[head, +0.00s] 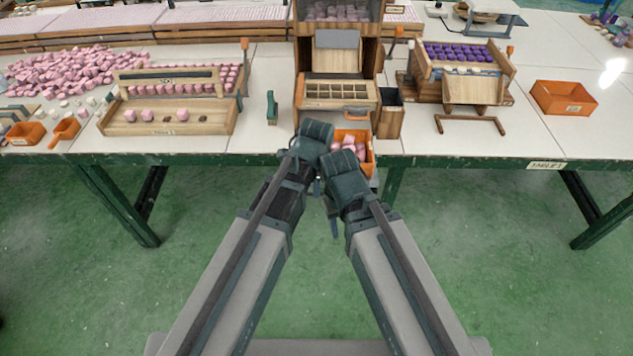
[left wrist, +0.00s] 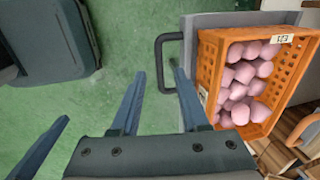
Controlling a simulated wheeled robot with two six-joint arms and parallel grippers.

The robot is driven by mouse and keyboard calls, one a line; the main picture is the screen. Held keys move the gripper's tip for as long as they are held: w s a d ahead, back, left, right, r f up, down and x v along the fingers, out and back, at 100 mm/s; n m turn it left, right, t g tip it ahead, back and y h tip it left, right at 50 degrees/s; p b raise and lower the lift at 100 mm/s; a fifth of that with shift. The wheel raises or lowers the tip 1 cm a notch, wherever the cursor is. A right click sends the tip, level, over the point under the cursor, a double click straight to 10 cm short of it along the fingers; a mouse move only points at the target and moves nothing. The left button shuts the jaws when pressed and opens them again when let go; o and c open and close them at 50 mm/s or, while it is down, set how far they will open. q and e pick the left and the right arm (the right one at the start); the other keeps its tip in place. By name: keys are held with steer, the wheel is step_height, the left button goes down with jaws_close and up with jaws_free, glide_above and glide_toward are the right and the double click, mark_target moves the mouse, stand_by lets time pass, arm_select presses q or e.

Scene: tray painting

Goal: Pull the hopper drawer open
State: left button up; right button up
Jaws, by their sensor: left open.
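In the left wrist view, the grey drawer (left wrist: 215,19) carries an orange crate of pink pieces. Its black loop handle (left wrist: 158,62) sticks out on the left side of it. My left gripper (left wrist: 160,72) is open, with its fingertips either side of the handle's outer bar in the picture; I cannot tell whether they touch it. In the head view my left gripper (head: 315,140) hangs over the table's front edge beside the crate, and it hides the handle. My right gripper (head: 345,172) is close beside it, its jaws unclear.
The orange crate (head: 367,137) sits at the foot of the wooden hopper station (head: 303,92). A pink-piece tray (head: 215,128) stands left on the white table; a purple-piece rack (head: 420,73) and an empty orange bin (head: 563,98) stand right. Green floor in front is clear.

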arm_select(q)
steer(key=r+p, duration=0.3)
steer(key=r, duration=0.1)
steer(key=shift+s, duration=0.35)
arm_select(e)
step_height(320, 180, up, 4)
steer(key=shift+r, duration=0.1)
arm_select(q)
steer(key=s+a+n+g, duration=0.1)
steer(key=s+a+n, duration=0.2)
steer(key=a+n, duration=0.55)
steer(key=s+a+n, duration=0.4)
steer(key=a+n, duration=0.4)
steer(key=n, duration=0.1)
steer(key=s+d+m+g+y, duration=0.1)
steer(key=s+d+m, duration=0.2)
steer(key=d, duration=0.8)
steer(key=s, duration=0.2)
steer(key=shift+s+d, duration=0.2)
steer(key=shift+s, duration=0.15)
arm_select(e)
steer(key=shift+r, duration=0.15)
arm_select(q)
steer(key=shift+r+m, duration=0.1)
steer(key=shift+m, duration=0.15)
